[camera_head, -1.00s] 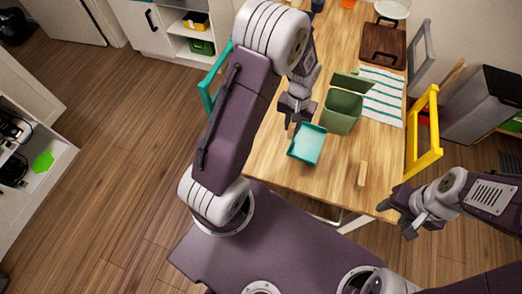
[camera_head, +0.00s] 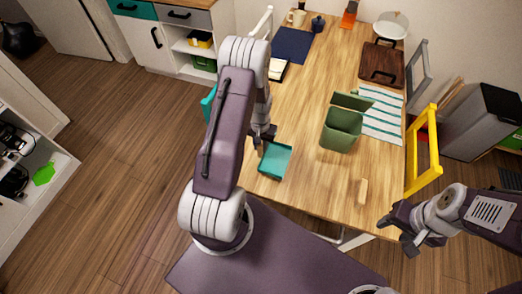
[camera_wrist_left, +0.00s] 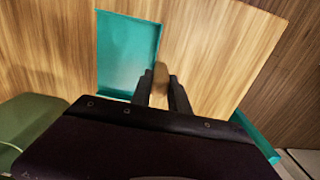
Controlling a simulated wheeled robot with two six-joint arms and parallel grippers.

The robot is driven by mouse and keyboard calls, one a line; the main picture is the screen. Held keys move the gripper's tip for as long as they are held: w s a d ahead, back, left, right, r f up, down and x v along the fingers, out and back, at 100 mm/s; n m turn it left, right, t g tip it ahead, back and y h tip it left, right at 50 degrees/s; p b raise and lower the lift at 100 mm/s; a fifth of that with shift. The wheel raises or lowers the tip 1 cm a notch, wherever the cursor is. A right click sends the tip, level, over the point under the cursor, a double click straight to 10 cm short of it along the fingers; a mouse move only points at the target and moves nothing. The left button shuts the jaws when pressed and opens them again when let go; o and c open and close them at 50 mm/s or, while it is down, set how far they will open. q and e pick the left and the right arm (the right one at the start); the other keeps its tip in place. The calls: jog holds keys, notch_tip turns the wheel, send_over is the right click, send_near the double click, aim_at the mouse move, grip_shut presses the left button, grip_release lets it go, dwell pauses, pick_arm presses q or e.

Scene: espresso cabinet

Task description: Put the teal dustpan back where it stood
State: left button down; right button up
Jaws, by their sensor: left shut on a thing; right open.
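The teal dustpan (camera_head: 275,161) is at the left side of the wooden table, its tray open upward. I cannot tell whether it touches the tabletop. My left gripper (camera_head: 265,136) is at its far-left end, shut on its handle. In the left wrist view the dustpan (camera_wrist_left: 127,52) lies beside the fingers (camera_wrist_left: 160,92), and a short wood-coloured handle shows between them. My right gripper (camera_head: 400,234) is open and empty off the table's near right corner.
A green bin (camera_head: 341,130) with its lid up stands right of the dustpan, near a striped cloth (camera_head: 381,115). A small wooden block (camera_head: 362,191) is at the near right. A yellow chair (camera_head: 433,150) stands at the right edge, a teal chair (camera_head: 208,103) at the left.

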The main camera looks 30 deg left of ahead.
pick_arm(q)
jog(key=shift+f, duration=2.1)
jog(key=c, duration=1.3)
grip_release()
jog(key=shift+o, duration=0.2)
notch_tip(320, 180, up, 12)
jog(key=shift+d+r, duration=0.1)
jog(key=shift+r, duration=0.05)
jog(key=shift+d+r, duration=0.2)
jog(key=shift+r, duration=0.05)
jog(key=s+d+r+m+t, duration=0.1)
jog(key=s+d+r+m, duration=0.1)
jog(key=s+d+r, duration=0.6)
jog(key=s+d, duration=0.3)
jog(key=d, duration=0.1)
